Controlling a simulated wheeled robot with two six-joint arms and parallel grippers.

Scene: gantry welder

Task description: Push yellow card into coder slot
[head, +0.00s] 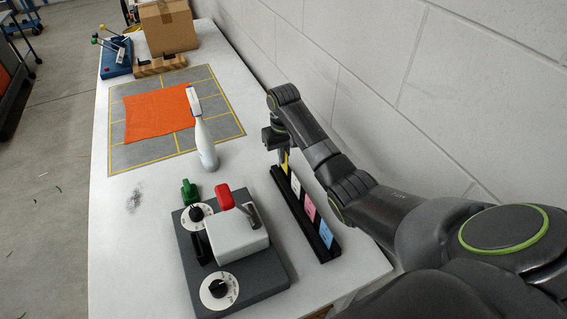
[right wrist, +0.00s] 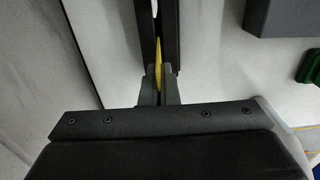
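The yellow card (head: 285,164) stands at the far end of a black card rack (head: 325,254), partly hidden by my right gripper. My right gripper (head: 284,151) points down over that end of the rack. In the right wrist view the fingers (right wrist: 158,92) are close together with the yellow card (right wrist: 158,62) edge-on between them. The card's lower part seems still within the rack's groove. The coder (head: 262,283), a dark grey base with a white housing (head: 236,238), two dials and a red handle (head: 225,197), stands left of the rack. I cannot make out its slot clearly. My left gripper is out of view.
White, pink (head: 308,207) and blue (head: 325,234) cards stand in the rack. An orange cloth (head: 155,115) lies on a gridded mat. A wall rises at right.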

